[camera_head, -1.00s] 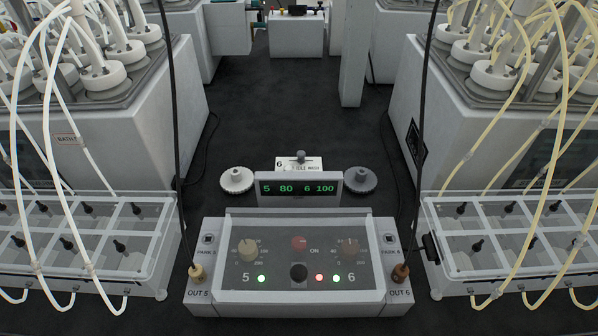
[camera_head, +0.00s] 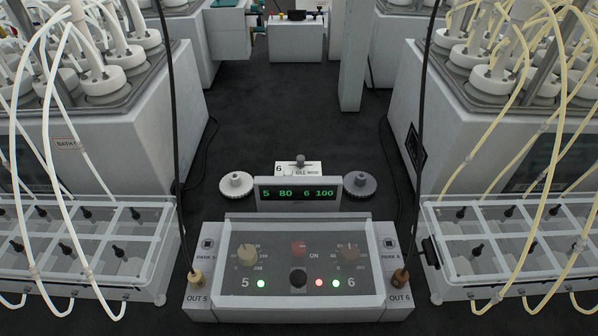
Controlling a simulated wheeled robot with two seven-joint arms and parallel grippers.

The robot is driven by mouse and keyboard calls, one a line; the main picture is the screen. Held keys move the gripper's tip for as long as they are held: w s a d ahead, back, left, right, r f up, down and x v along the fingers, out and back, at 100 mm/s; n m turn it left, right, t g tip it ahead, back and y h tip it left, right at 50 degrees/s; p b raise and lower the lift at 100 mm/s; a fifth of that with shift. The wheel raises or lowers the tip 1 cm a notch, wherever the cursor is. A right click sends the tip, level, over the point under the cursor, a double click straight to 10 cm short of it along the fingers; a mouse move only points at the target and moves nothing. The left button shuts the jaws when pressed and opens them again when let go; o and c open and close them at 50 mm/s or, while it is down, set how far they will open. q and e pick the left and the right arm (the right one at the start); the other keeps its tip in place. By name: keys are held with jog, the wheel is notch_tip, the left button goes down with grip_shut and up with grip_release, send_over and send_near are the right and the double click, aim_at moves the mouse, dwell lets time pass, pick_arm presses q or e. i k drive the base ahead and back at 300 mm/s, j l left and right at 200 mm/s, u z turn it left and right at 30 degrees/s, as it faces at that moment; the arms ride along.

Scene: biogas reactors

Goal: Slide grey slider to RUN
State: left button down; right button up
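A small grey slider knob (camera_head: 300,161) stands on a white label plate (camera_head: 284,168) behind the green-lit display. The plate carries a large "6" at its left and small lettering that seems to include "IDLE"; I cannot make out the word RUN. The knob sits near the middle of the plate. Neither of my grippers shows in the head view.
The display (camera_head: 297,193) reads "5 80 6 100", with a white knob (camera_head: 236,185) and a grey knob (camera_head: 360,184) beside it. A control box (camera_head: 299,311) with a clear cover stands in front. Clear-lidded tube racks flank it. Black cables hang at both sides.

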aim_at(300, 159)
jog(key=k+j, duration=0.1)
jog(key=j, duration=0.3)
jog(key=k+j, duration=0.15)
jog(key=j, duration=0.25)
jog(key=k+j+u, duration=0.1)
jog(key=j, duration=0.3)
